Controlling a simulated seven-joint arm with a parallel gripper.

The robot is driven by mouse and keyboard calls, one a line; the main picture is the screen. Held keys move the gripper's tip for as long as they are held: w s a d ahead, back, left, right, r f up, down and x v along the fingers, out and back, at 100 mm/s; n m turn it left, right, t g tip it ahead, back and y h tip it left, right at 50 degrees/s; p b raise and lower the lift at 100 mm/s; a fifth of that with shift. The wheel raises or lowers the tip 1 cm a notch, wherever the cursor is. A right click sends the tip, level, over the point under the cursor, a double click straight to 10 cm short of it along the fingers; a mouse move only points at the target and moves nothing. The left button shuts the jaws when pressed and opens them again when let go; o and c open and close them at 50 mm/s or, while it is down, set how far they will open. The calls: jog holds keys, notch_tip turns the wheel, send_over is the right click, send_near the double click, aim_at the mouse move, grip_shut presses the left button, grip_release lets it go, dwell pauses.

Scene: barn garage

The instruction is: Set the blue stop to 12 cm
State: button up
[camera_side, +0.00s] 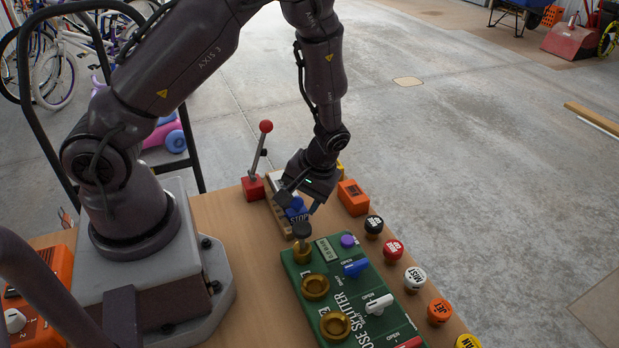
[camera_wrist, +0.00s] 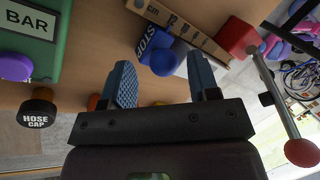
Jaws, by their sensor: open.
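The blue stop (camera_side: 298,214) sits on a wooden scale rail (camera_side: 275,205) with a centimetre scale. In the wrist view the stop (camera_wrist: 150,42) shows white lettering and a round blue knob (camera_wrist: 165,62). The rail (camera_wrist: 190,28) runs diagonally past it, with a 12 and other marks on it; exactly which mark the stop lines up with I cannot tell. My gripper (camera_side: 300,202) is over the stop, its fingers apart. In the wrist view my gripper (camera_wrist: 163,82) has its blue fingers on either side of the knob's line, with nothing held between them.
A red-based lever (camera_side: 253,187) with a red ball stands close behind the rail. An orange box (camera_side: 353,197) and several round caps line the table's right edge.

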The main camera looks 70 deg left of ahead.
jog(key=v, duration=1.2)
jog(key=s+d+r+m+t+h, duration=0.1)
jog(key=s+r+m+t, duration=0.3)
jog(key=r, duration=0.5)
jog(key=s+d+r+m+t+h, duration=0.1)
jog(key=s+d+r+m+t, duration=0.2)
jog(key=s+r, duration=0.5)
jog(key=shift+d+r+m+t+h, duration=0.2)
jog(key=shift+r+m+t+h, duration=0.2)
jog(key=shift+r+m+t, duration=0.45)
